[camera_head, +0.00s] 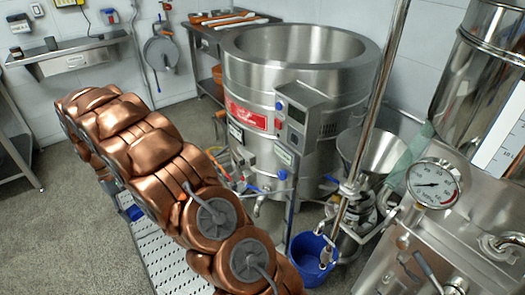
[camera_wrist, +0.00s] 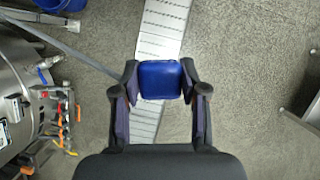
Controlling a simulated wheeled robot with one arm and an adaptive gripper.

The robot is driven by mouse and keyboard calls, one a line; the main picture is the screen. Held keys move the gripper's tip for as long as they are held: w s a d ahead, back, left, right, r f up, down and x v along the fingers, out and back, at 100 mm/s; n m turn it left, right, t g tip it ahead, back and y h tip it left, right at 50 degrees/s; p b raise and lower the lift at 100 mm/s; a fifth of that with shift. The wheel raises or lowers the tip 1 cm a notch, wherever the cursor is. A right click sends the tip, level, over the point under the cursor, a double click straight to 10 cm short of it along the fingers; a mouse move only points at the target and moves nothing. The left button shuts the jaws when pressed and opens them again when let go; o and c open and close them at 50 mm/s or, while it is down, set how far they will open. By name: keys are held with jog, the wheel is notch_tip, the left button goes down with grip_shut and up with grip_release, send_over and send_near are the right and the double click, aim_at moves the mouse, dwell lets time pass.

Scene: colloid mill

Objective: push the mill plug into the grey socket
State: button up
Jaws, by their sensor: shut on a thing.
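A blue block-like thing, which I take to be the mill plug (camera_wrist: 160,80), sits between the two fingers of my gripper (camera_wrist: 160,88) in the wrist view. The gripper is shut on it, with one dark finger on each side. Only the plug's blue face shows; its pins are hidden. In the camera_head view a small blue patch (camera_head: 134,213) shows just beside my copper arm, probably the same plug; my gripper is hidden there. I cannot make out the grey socket for sure; small boxes (camera_head: 20,23) are on the back wall, far from the blue patch.
A perforated metal walkway (camera_head: 165,255) runs under the plug. The large steel vessel (camera_head: 300,90) and its valves stand right of my arm, with a blue bucket (camera_head: 313,258) below. A wall shelf (camera_head: 80,57) is at back left. Grey floor on the left is open.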

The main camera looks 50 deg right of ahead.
jog(key=s+d+f+m+t+h+b, duration=0.1)
jog(key=s+d+m+t+h+b, duration=0.15)
jog(key=d+m, duration=0.6)
jog(key=s+d+f+m+t+h+b, duration=0.1)
jog(key=d+m+t+h+b, duration=0.2)
jog(key=d, duration=1.1)
jog(key=s+d+r+m+g+h+b, duration=0.2)
jog(key=s+d+m, duration=0.3)
jog(key=d, duration=0.5)
jog(key=s+d+r+m+g+h+b, duration=0.2)
jog(key=s+d+r+m+g+h, duration=0.1)
jog(key=s+d, duration=0.5)
jog(key=shift+d+m+h+b, duration=0.35)
jog(key=shift+d+m+h, duration=0.5)
jog(key=shift+d+h, duration=0.35)
jog(key=shift+s+d+f+p, duration=0.1)
jog(key=shift+s+d+p, duration=0.15)
jog(key=shift+d+p, duration=0.55)
jog(key=shift+s+d+r+p, duration=0.1)
jog(key=shift+s+d+p, duration=0.25)
jog(key=shift+d, duration=0.7)
jog(key=shift+s+d+f+p, duration=0.1)
jog(key=shift+s+d+p, duration=0.05)
jog(key=shift+d+p, duration=0.7)
jog(key=shift+t+b, duration=0.25)
jog(key=shift+b, duration=2.4)
